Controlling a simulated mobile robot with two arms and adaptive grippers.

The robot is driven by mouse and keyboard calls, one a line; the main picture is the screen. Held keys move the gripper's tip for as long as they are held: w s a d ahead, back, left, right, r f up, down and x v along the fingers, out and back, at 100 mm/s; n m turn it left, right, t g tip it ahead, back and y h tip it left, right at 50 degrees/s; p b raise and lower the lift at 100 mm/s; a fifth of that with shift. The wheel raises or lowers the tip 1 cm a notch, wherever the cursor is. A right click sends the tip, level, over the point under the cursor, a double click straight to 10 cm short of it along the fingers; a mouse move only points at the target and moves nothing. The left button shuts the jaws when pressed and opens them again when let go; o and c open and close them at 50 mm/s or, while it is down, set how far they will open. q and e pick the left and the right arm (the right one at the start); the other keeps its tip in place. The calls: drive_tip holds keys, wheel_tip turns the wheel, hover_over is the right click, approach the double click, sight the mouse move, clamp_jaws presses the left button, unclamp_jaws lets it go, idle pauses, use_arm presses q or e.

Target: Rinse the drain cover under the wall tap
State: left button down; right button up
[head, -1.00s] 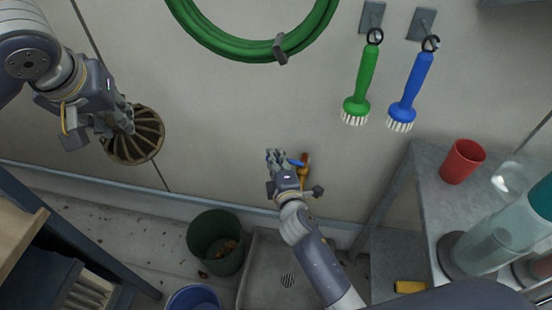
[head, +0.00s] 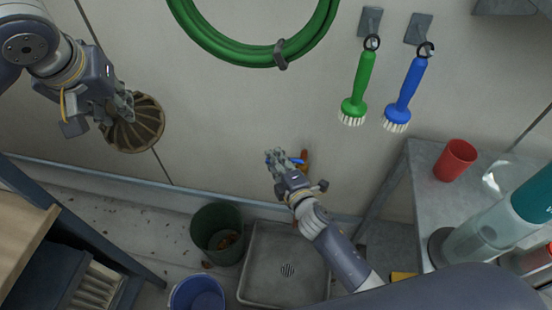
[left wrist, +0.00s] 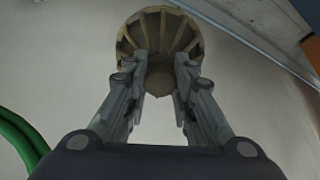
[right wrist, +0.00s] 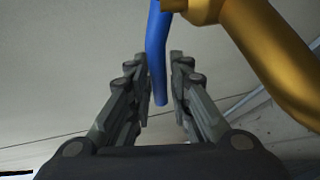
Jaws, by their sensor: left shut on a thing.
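The round brown slotted drain cover (head: 138,124) is in my left gripper (head: 124,108), held up in front of the wall at the left. In the left wrist view the drain cover (left wrist: 158,38) shows beyond the two fingers (left wrist: 160,85), which grip its near part. The brass wall tap (head: 304,159) is low on the wall, with a blue lever (head: 297,161). My right gripper (head: 274,156) is at the tap. In the right wrist view its open fingers (right wrist: 161,85) stand on either side of the blue lever (right wrist: 157,60), beside the brass body (right wrist: 265,45). No water shows.
Below the tap are a grey floor basin (head: 262,262) with a drain, a dark green bin (head: 217,228) and a blue bucket (head: 196,294). A metal table (head: 425,185) with a red cup (head: 455,160) stands at right. Two brushes and a green hose (head: 240,55) hang above.

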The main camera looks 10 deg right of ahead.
idle(0.3)
drive_tip(key=v, duration=1.2)
